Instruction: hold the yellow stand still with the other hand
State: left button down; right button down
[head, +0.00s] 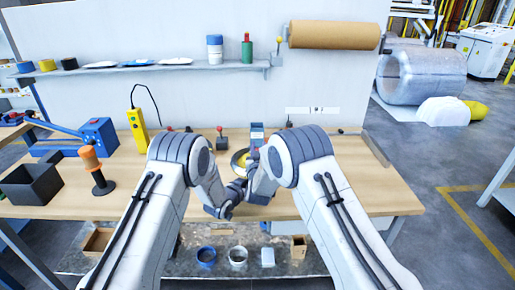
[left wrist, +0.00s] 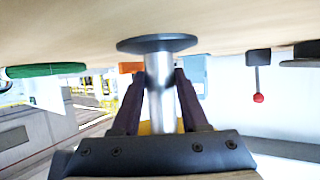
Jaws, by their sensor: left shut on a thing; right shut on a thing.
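In the left wrist view, my left gripper (left wrist: 160,105) is shut around the grey metal post (left wrist: 160,80) of a stand with a dark round base (left wrist: 157,43). A small yellow part shows behind the post, between the fingers. In the head view, the yellow part of the stand (head: 242,159), with a dark rim around it, shows between my two wrists on the bench. My left gripper is mostly hidden there behind the arm links. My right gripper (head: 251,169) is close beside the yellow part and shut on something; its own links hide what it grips.
On the wooden bench (head: 330,180) stand a yellow box (head: 138,130), a dark bin (head: 30,183), an orange-topped post (head: 93,168) and a blue device (head: 99,133). A brown roll (head: 333,36) hangs on the wall. The bench to the right is clear.

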jog(key=shift+r, duration=0.1)
dwell(0.3)
jog(key=c, duration=0.6)
grip_release()
jog(key=s, duration=1.2)
jog(key=shift+a, duration=0.2)
